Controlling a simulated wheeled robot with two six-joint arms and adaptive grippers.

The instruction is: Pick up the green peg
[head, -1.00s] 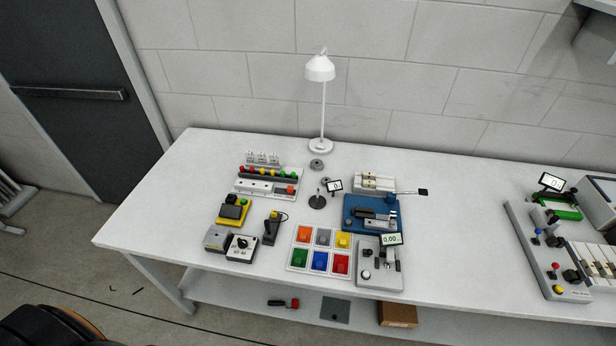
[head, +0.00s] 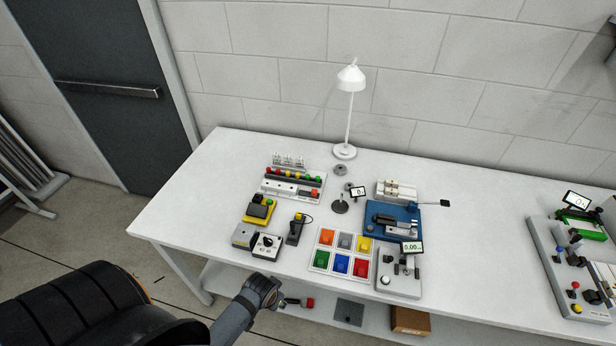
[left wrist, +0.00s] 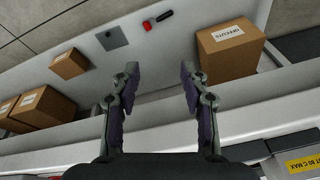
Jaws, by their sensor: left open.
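A green piece (head: 340,263) sits in the front left cell of a white tray (head: 320,270) on the bench. A row of small coloured knobs, with green among them, tops a rack (head: 292,187) at the back left; I cannot tell whether the green peg is the tray piece or one of these. My left gripper (head: 272,287) is at the bench's front edge, left of the tray and apart from it. In the left wrist view my left gripper (left wrist: 160,75) is open and empty, above the lower shelf. My right gripper is not in view.
A blue fixture (head: 392,222) and a grey gauge unit (head: 398,283) stand right of the tray. A black handheld tool (head: 295,229) and a switch box (head: 266,246) stand left of it. A lamp (head: 345,150) is behind. Cardboard boxes (left wrist: 230,50) lie on the lower shelf.

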